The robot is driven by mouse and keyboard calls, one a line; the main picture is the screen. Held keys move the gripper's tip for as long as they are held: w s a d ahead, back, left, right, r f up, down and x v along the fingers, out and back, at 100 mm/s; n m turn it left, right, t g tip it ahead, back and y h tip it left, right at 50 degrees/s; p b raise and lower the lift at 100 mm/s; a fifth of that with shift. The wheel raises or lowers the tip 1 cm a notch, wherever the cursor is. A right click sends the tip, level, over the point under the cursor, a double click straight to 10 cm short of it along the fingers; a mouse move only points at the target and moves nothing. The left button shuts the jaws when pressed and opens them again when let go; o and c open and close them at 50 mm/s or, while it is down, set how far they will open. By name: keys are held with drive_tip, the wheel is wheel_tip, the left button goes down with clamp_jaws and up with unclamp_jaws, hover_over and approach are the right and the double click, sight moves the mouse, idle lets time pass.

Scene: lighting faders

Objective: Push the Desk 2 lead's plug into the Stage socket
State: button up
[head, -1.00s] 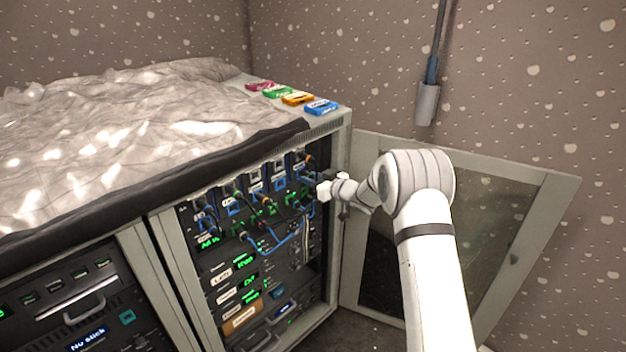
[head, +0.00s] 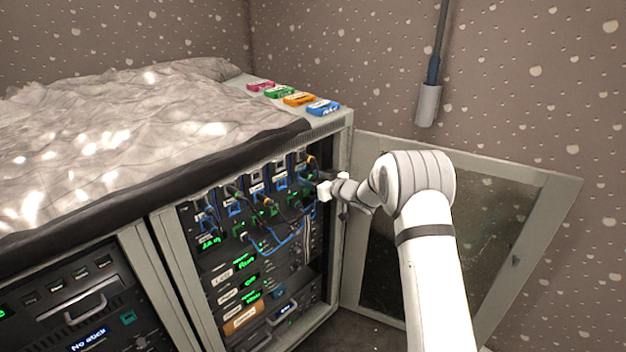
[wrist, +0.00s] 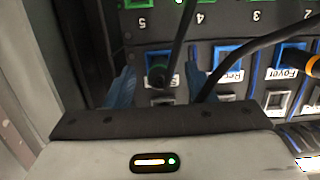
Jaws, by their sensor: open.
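In the wrist view my gripper (wrist: 159,88) is open, with blue fingertips on either side of a dark plug (wrist: 157,74). A black lead runs up from this plug. A partly hidden label starting with "S" (wrist: 163,99) is just below it; I cannot read the rest. I cannot tell whether the plug is fully seated, or which lead is Desk 2. In the head view my gripper (head: 325,189) is at the right side of the patch panel, and hides what is directly in front of it.
Sockets labelled "Rec" (wrist: 228,75) and "Foyer" (wrist: 286,73) are to the right. Another black lead (wrist: 250,48) crosses close to the right finger. Blue leads (head: 280,243) hang over the panel. The open cabinet door (head: 525,235) is right of the rack.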

drive_tip(key=s+d+r+m+t+h+p, duration=0.1)
drive_tip(key=s+d+r+m+h+p, duration=0.3)
drive_tip(key=s+d+r, duration=0.45)
drive_tip(key=s+d+r+m+h+p, duration=0.25)
drive_tip(key=s+d+r+h, duration=0.4)
drive_tip(key=d+r, duration=0.45)
drive_tip(key=s+d+r+m+g+p, duration=0.1)
drive_tip(key=s+r+g+p, duration=0.1)
drive_tip(key=s, duration=1.5)
drive_tip(key=s+d+r+m+g+h+p, duration=0.1)
drive_tip(key=s+g+p, duration=0.3)
drive_tip(key=s, duration=1.4)
drive_tip(key=d+r+m+g, duration=0.1)
drive_tip(key=g, duration=0.1)
drive_tip(key=shift+d+g+p, duration=0.2)
drive_tip(key=shift+g+p, duration=0.1)
drive_tip(key=shift+g, duration=0.1)
drive_tip(key=shift+m+h, duration=0.25)
drive_tip(key=shift+c, duration=1.4)
